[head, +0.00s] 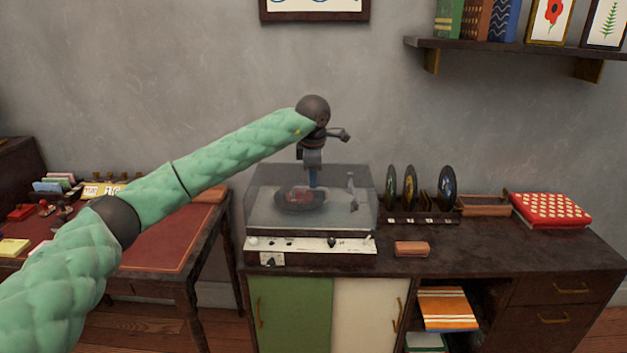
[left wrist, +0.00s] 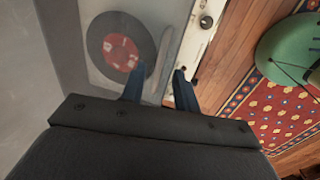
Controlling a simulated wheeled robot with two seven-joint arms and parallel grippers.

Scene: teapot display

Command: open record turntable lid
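The record turntable (head: 310,246) stands on the dark cabinet, with a white front panel and a clear grey lid (head: 262,213). The lid is down over a black record with a red label (head: 300,198). In the left wrist view the record (left wrist: 119,50) and white panel (left wrist: 203,32) show beneath the gripper. My left gripper (head: 313,184) points down over the lid, toward its rear middle in the head view. Its two blue fingers (left wrist: 158,78) are apart with nothing between them. I cannot tell whether they touch the lid. My right gripper is in neither view.
A brown brush-like block (head: 412,248) lies right of the turntable. Several upright records (head: 410,188), a wooden tray (head: 484,205) and a red patterned box (head: 550,210) stand further right. A wall shelf (head: 500,46) hangs above right. A desk (head: 160,240) is at left.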

